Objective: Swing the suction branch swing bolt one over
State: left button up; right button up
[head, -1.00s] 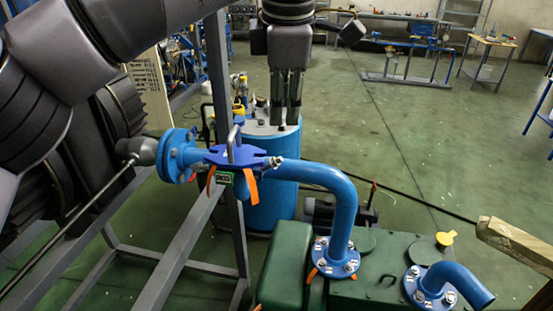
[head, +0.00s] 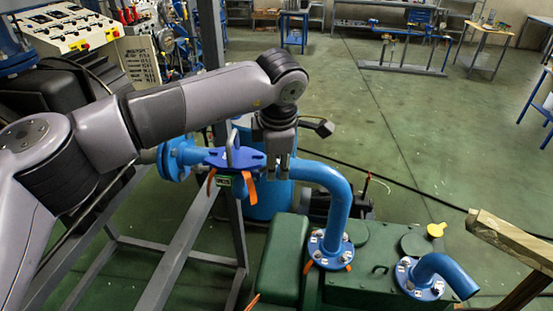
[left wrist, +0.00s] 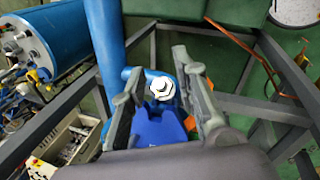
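The suction branch (head: 322,178) is a blue pipe with a blue clamp (head: 222,158) at its left end. My left gripper (head: 279,172) points down over the right end of this clamp. The left wrist view shows the blue clamp (left wrist: 158,130) and the metal swing bolt (left wrist: 162,88) with its nut. The bolt head lies between the two fingers of my left gripper (left wrist: 161,80). The fingers are apart, with a gap visible on each side of the bolt. The gripper hides the bolt in the head view. My right gripper is not in view.
A wooden beam (head: 510,240) juts in at the right.

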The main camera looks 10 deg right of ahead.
pick_arm(q)
jog(key=shift+c, duration=0.2)
grip_shut()
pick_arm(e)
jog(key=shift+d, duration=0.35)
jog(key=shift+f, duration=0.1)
pick_arm(q)
jog(key=shift+f+b, duration=0.1)
jog(key=shift+b, duration=0.35)
jog(key=shift+w+a+r+g+h+b, duration=0.1)
jog(key=shift+a+r+g+h+b, duration=0.15)
jog(key=shift+h+b, duration=0.45)
jog(key=shift+r, duration=0.15)
grip_release()
jog(key=shift+o, duration=0.2)
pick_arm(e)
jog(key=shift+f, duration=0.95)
